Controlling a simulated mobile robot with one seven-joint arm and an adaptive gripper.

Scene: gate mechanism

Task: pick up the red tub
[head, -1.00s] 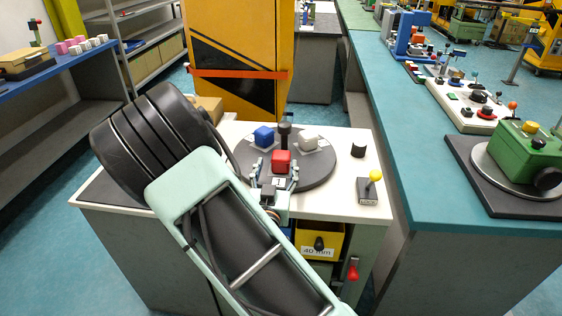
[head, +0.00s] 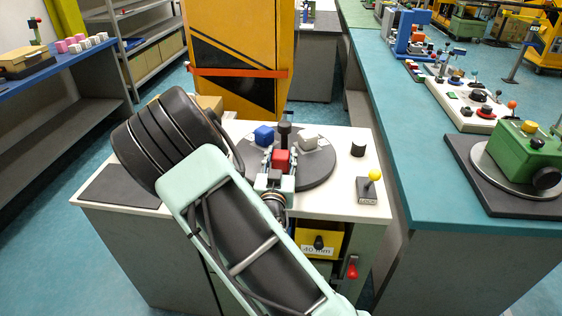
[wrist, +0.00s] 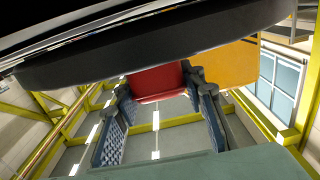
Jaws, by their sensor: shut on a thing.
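The red tub (head: 281,158) is at the near side of the dark round turntable (head: 318,177), in front of a black post. My gripper (head: 281,163) reaches it from the front, with a finger on each side, and is shut on it. In the wrist view the red tub (wrist: 157,80) shows between the two finger pads of my gripper (wrist: 160,105), with the turntable's dark edge (wrist: 150,62) across the top. I cannot tell whether the tub still touches the turntable.
A blue tub (head: 264,136) and a pale tub (head: 310,140) sit on the turntable beside the post. A yellow-knobbed lever (head: 375,176) and a black knob (head: 358,150) stand to the right. A yellow drawer (head: 320,241) and red handle (head: 352,268) are below the tabletop.

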